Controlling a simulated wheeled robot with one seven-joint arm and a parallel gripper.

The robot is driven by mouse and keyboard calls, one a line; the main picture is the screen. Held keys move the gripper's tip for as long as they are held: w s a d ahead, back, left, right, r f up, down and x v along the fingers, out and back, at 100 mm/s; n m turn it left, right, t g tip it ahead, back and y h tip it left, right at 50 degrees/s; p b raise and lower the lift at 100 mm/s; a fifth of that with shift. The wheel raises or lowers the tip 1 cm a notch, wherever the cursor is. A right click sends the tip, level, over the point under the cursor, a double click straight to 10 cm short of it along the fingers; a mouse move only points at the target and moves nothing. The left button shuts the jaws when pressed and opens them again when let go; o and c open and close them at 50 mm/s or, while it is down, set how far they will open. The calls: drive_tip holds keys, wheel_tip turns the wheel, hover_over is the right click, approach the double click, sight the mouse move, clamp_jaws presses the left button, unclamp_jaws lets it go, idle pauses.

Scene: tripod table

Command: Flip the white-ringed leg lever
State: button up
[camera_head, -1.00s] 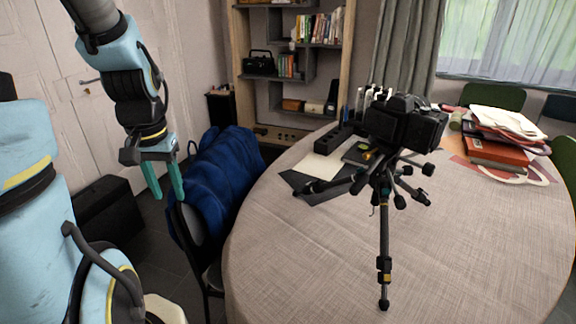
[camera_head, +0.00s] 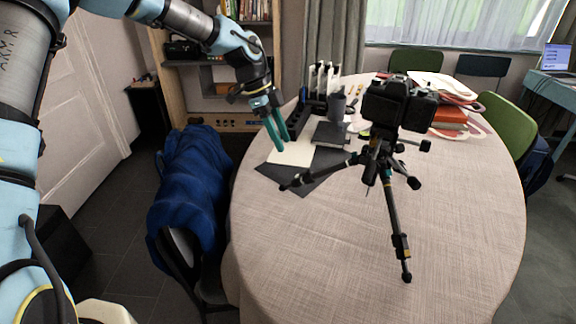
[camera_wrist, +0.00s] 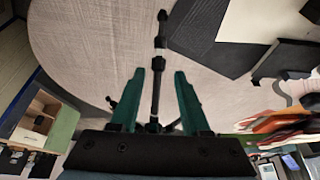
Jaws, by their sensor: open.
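The black tripod (camera_head: 390,225) stands on the table with a camera (camera_head: 398,104) on top. One leg (camera_head: 325,173) reaches left over dark papers. In the wrist view a tripod leg (camera_wrist: 156,98) runs up the picture between my fingers, with a clamp and a pale band (camera_wrist: 159,52) near its far end. The lever itself is too small to make out. My gripper (camera_head: 282,144) is open and empty, pointing down above the papers, left of the tripod. It also shows in the wrist view (camera_wrist: 159,73), its fingers either side of the leg in the picture; contact is not visible.
The round cloth-covered table (camera_head: 300,240) is clear at the front. A dark organiser (camera_head: 312,105) and cup stand behind the papers. Books (camera_head: 450,117) lie at the back right. A chair with a blue jacket (camera_head: 190,190) stands at the left edge.

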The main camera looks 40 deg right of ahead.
sight(302, 174)
drive_tip(key=p+x, duration=0.2)
drive_tip(key=x, duration=0.7)
drive_tip(key=shift+s+f, duration=0.1)
drive_tip(key=shift+f, duration=0.25)
clamp_jaws()
